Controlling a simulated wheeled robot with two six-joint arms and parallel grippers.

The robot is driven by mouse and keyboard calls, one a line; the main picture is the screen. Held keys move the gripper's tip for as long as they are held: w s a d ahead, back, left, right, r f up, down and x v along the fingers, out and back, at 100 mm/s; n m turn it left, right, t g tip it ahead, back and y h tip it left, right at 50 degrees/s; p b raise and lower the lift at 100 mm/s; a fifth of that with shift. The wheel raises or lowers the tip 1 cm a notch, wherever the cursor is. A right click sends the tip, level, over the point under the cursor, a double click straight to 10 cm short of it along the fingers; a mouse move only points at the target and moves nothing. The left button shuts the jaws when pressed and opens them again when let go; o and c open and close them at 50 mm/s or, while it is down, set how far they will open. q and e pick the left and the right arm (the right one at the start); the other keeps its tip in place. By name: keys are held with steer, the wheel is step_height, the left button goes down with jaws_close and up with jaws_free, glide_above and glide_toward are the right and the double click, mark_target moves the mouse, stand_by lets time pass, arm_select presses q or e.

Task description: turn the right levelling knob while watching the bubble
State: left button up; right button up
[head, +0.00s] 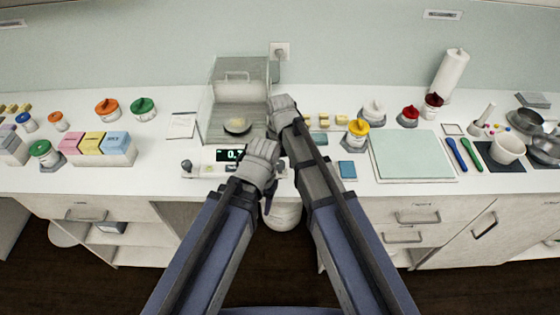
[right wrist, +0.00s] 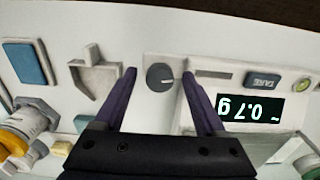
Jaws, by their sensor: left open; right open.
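The right levelling knob (right wrist: 160,77), round and dark grey with a light pointer mark, lies between the open fingers of my right gripper (right wrist: 159,73) in the right wrist view. I see a gap on each side; how far the fingertips are above it I cannot tell. The bubble level (right wrist: 303,85) is a small yellow-green round window beside the TARE button; the bubble's place is too small to read. The balance display (right wrist: 250,109) reads about 0.7 g. In the head view, my left gripper (head: 264,165) is in front of the balance (head: 205,170) and hides its right front.
A clear draft shield (head: 225,90) with a dish (head: 237,126) stands behind. A grey bracket (right wrist: 95,75) sits beside the knob. The counter's front edge is close.

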mark_target(280, 164)
steer(key=shift+r, duration=0.1)
step_height(280, 164, up, 8)
steer(key=p, duration=0.8)
steer(key=shift+f, duration=0.2)
steer(key=s+d+f+n+b, duration=0.2)
steer(key=s+d+f+b, duration=0.1)
steer(key=s, duration=0.5)
steer(key=s+d+f+n+h+b, duration=0.1)
steer(key=s+d+f+b, duration=0.2)
steer(key=s, duration=0.5)
steer(key=shift+f+n+b, duration=0.15)
steer(key=shift+n+b, duration=0.2)
steer(key=shift+n, duration=0.05)
